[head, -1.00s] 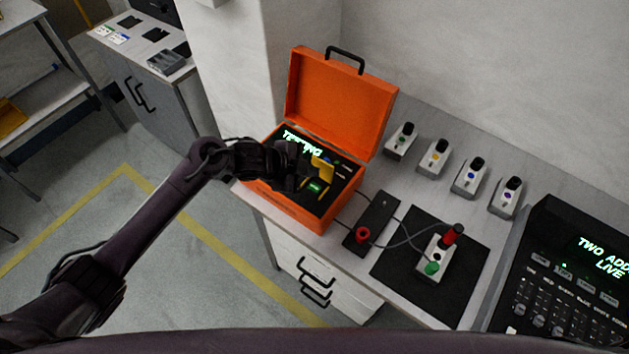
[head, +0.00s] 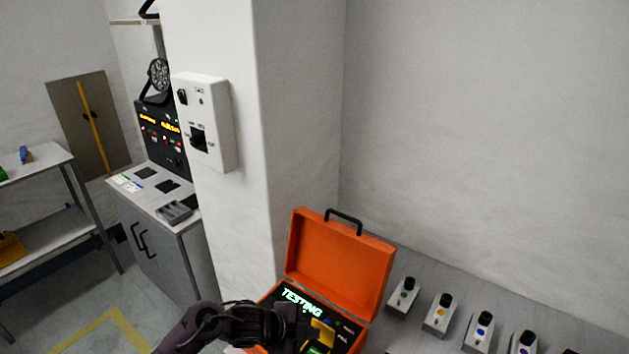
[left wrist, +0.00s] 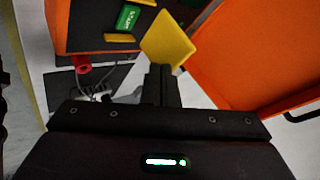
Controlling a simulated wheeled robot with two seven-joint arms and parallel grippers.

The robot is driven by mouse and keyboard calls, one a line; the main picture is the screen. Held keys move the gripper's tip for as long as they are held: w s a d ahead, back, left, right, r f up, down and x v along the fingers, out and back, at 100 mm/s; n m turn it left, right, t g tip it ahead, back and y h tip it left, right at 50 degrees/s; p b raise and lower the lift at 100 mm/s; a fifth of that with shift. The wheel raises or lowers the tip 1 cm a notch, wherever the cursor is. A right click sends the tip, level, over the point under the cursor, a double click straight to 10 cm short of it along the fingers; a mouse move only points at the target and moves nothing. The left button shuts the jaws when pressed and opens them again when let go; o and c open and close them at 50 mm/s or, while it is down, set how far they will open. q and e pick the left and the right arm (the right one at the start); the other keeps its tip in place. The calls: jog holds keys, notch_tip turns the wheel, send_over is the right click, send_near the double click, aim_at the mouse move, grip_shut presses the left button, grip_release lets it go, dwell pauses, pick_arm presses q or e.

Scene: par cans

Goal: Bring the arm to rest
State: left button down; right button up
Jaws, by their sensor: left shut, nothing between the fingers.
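My left arm comes in at the bottom of the head view, and its dark gripper (head: 300,325) is over the open orange tester case (head: 340,268). The case panel lights up with the word TESTING. In the left wrist view my gripper (left wrist: 160,85) is shut with nothing between its fingers. A yellow flap (left wrist: 167,42) on the case is just beyond the fingertips; I cannot tell whether they touch. A lit green start button (left wrist: 128,18) shows past it. My right gripper is not in view.
Several small grey units with coloured dots, one of them here (head: 442,315), stand in a row right of the case. A white wall box (head: 204,120) hangs on the pillar. A grey cabinet (head: 160,245) stands at the left. The wall at right is bare.

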pick_arm(q)
jog(key=s+a+r+n+g+y, duration=0.1)
jog(key=s+a+r+n+y, duration=0.25)
jog(key=s+a+n, duration=0.65)
jog(key=s+a+r+n+y, duration=0.35)
jog(key=s+a+n, duration=0.5)
jog(key=s, duration=0.35)
notch_tip(320, 180, down, 32)
jog(key=s+g+b, duration=0.1)
jog(key=b, duration=0.3)
jog(key=s+a+f+g+y+b, duration=0.1)
jog(key=s+a+f+b, duration=0.2)
jog(key=s+f, duration=1.7)
notch_tip(320, 180, down, 4)
jog(key=shift+s+a+f+g, duration=0.25)
jog(key=shift+s+g, duration=0.05)
